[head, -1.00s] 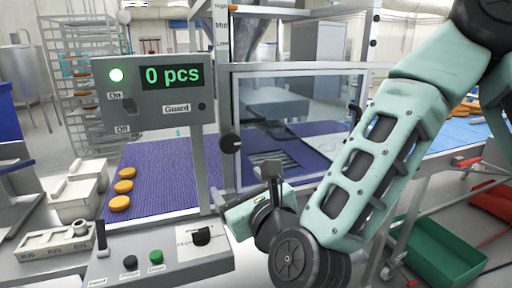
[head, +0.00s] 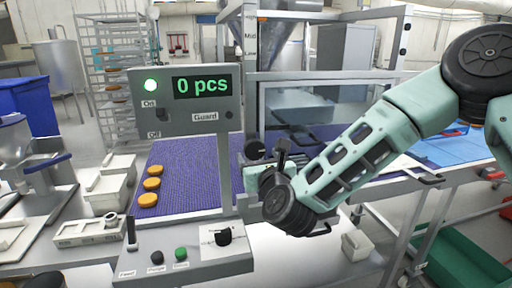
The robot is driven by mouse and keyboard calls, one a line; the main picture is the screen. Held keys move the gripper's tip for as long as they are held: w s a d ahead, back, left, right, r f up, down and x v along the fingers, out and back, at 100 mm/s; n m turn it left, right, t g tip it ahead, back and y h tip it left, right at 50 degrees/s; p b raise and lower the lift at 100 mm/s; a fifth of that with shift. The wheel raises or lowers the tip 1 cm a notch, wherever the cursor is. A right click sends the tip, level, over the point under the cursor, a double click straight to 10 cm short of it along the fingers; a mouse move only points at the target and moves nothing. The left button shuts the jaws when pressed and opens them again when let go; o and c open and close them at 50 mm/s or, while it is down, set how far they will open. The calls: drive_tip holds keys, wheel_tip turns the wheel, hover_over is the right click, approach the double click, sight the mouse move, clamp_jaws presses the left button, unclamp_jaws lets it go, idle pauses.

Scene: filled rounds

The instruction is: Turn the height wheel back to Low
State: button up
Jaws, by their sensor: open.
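The height wheel appears to be the dark round knob (head: 255,149) on the machine's post, just below and right of the display panel.
The display panel (head: 187,100) reads "0 pcs" with a lit green lamp. Several orange rounds (head: 150,184) lie on the purple belt (head: 190,165). A control box (head: 185,255) with buttons and a knob stands in front. The guard frame (head: 330,75) rises behind my gripper.

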sight(256, 151)
drive_tip(key=shift+p+x, duration=0.3)
drive_tip(key=shift+x, duration=1.4)
drive_tip(key=c, duration=1)
drive_tip(key=shift+o, duration=0.2)
